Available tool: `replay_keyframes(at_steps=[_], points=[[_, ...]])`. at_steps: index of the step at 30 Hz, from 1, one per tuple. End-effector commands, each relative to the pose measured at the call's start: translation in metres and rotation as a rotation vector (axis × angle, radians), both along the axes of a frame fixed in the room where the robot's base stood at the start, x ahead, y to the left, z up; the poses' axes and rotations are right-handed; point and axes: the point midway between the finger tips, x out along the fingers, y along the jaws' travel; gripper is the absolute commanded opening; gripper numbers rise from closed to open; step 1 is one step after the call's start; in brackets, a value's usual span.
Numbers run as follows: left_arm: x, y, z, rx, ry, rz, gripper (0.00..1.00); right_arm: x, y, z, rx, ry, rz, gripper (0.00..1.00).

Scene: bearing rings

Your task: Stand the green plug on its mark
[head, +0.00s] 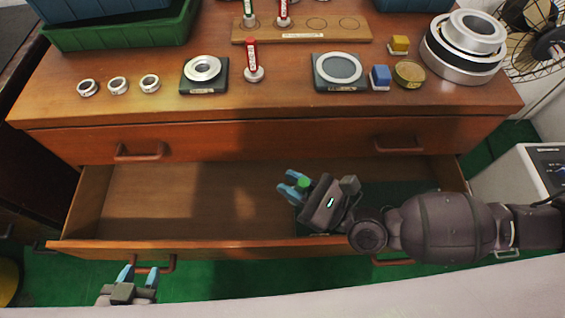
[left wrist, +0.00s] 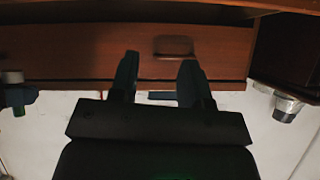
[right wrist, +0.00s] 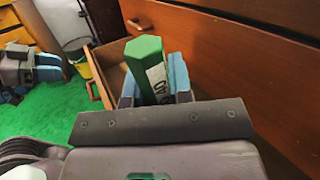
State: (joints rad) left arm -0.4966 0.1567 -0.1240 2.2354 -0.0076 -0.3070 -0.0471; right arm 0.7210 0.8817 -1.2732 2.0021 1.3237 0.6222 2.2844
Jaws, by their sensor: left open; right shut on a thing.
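The green plug (right wrist: 148,68) is a green hexagonal piece with a white label, clasped between the blue fingers of my right gripper (right wrist: 155,85). In the head view my right gripper (head: 295,185) is over the open drawer (head: 150,205), and only a bit of green shows between its fingers. My left gripper (head: 138,275) is open and empty in front of the drawer; its fingers also show in the left wrist view (left wrist: 158,80). A wooden board (head: 300,37) at the back of the top has two empty ring marks (head: 333,23) on its right part.
A green-and-white and a red-and-white plug stand on the board. A red plug (head: 252,62) stands before it. Small rings (head: 118,85), two dark plates (head: 340,71), blue (head: 380,76) and yellow blocks (head: 399,44) and large bearing rings (head: 465,47) occupy the top. The drawer's left part is empty.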

Motion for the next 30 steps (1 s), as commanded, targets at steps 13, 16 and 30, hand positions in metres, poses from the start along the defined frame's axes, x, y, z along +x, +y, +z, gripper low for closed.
replay_keyframes(at_steps=[13,16,30], points=[[-0.003,-0.002,-0.024,0.011,0.019,-0.019,0.43,0.001,-0.072,-0.083,-0.028,0.052,0.17,0.0],[-0.003,-0.003,-0.028,0.014,0.021,-0.024,0.43,0.003,-0.095,-0.098,-0.036,0.065,0.2,0.0],[-0.004,-0.004,-0.045,0.019,0.019,-0.039,0.43,0.012,-0.198,-0.15,-0.061,0.113,0.276,0.0]])
